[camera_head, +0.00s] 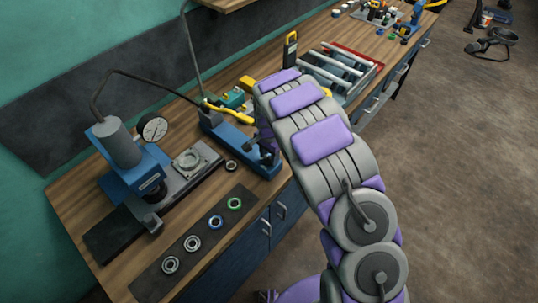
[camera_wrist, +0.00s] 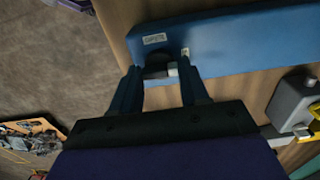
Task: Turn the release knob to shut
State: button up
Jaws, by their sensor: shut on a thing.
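The release knob (camera_wrist: 156,62) is a small dark round knob on the near end of the blue hand pump. It sits between the tips of my gripper (camera_wrist: 160,78) in the wrist view, and my gripper is shut on it. The blue pump body (camera_wrist: 235,42), with white labels, lies just beyond the fingertips. In the head view the blue pump (camera_head: 240,145) stands on the bench near its front edge. My arm and gripper cover part of its right end there, and the knob is hidden. I cannot tell how far the knob is turned.
A blue press with a gauge (camera_head: 153,129) stands left on the wooden bench, joined by a black hose. Several rings lie on a dark mat (camera_head: 153,289) at the front. A red-edged tray (camera_head: 376,68) is behind my arm. Open floor (camera_head: 455,150) lies right.

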aim_at(268, 157)
jog(key=o, duration=1.1)
jog(key=shift+w, duration=0.25)
jog(key=shift+c, duration=0.2)
jog(key=shift+s, duration=0.1)
jog(key=shift+r, duration=0.1)
notch_tip(268, 157, up, 17)
jog(key=shift+a+p, duration=0.15)
jog(key=shift+p, duration=0.3)
jog(key=shift+r, duration=0.1)
jog(key=shift+c, duration=0.5)
